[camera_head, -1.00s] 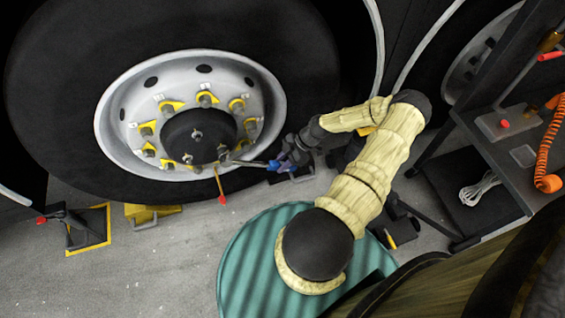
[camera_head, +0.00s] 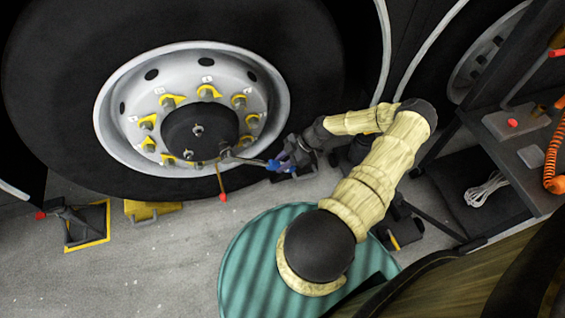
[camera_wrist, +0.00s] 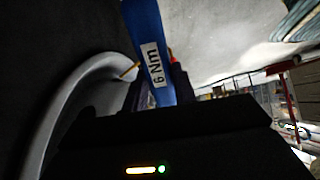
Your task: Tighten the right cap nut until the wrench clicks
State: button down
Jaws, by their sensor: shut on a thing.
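The torque wrench (camera_head: 252,161) reaches from my gripper to the wheel hub. Its head sits at the right cap nut on the lower right of the black hub (camera_head: 190,126) and hides that nut. Two other cap nuts show on the hub, an upper one (camera_head: 198,130) and a lower left one (camera_head: 188,154). My gripper (camera_head: 282,162) is shut on the wrench's blue handle, to the right of the hub. In the wrist view the blue handle (camera_wrist: 146,30) carries a white "6 Nm" label. Whether the nut turns cannot be seen.
Yellow pointers and wheel nuts ring the white rim (camera_head: 112,110). A thin red-tipped rod (camera_head: 221,184) hangs below the wrench head. A yellow block (camera_head: 152,210) and a wheel chock (camera_head: 88,226) lie on the floor. A dark shelf rack (camera_head: 520,170) stands at right.

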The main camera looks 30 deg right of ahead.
jog(key=shift+a+f+y+b, duration=0.4)
jog(key=shift+f+b, duration=0.25)
jog(key=shift+b, duration=0.15)
